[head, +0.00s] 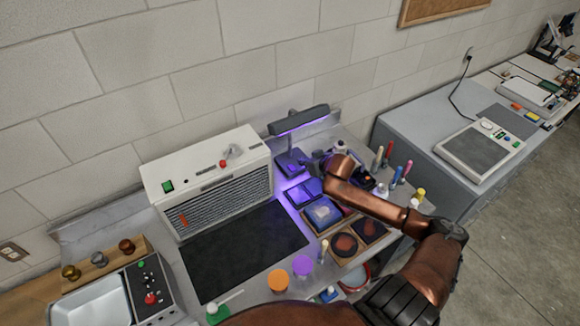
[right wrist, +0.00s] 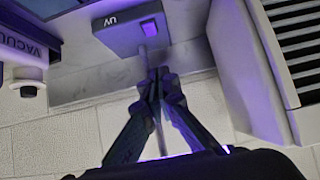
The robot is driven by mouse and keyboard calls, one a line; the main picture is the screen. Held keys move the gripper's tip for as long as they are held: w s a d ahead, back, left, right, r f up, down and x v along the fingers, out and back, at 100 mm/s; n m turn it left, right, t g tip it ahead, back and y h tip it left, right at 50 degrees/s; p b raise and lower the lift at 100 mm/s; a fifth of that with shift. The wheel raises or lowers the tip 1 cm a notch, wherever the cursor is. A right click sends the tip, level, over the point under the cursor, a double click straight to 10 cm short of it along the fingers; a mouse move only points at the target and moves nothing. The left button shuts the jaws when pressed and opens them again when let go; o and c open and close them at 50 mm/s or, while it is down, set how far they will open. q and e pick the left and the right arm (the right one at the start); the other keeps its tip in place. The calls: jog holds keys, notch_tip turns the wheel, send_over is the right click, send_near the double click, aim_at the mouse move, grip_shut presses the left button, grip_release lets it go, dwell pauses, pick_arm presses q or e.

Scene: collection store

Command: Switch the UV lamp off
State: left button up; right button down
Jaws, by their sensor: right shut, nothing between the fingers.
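The UV lamp has a dark bar-shaped head (head: 299,119) that glows violet along its underside, on a thin post above a small base (head: 290,163). In the right wrist view the lamp base (right wrist: 122,30) shows upside down with the letters UV and a violet-tinted rocker switch (right wrist: 149,27). My right gripper (head: 315,162) is shut and empty beside the base. In the right wrist view its fingertips (right wrist: 158,75) are close to the base's edge, a little short of the switch; contact cannot be told. My left gripper is not in view.
A white vented cabinet (head: 205,165) stands left of the lamp, with a dark mat (head: 245,250) before it. Trays (head: 323,212), jars and upright tools crowd the bench around my right arm. A wall (head: 130,75) is close behind.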

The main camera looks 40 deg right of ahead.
send_over(292, 170)
notch_tip(292, 170, down, 6)
jog(key=shift+f, duration=0.1)
notch_tip(292, 170, down, 2)
jog(key=shift+f, duration=0.95)
jog(key=shift+w+f+p, duration=0.1)
jog(key=shift+p, duration=0.45)
jog(key=shift+w, duration=0.1)
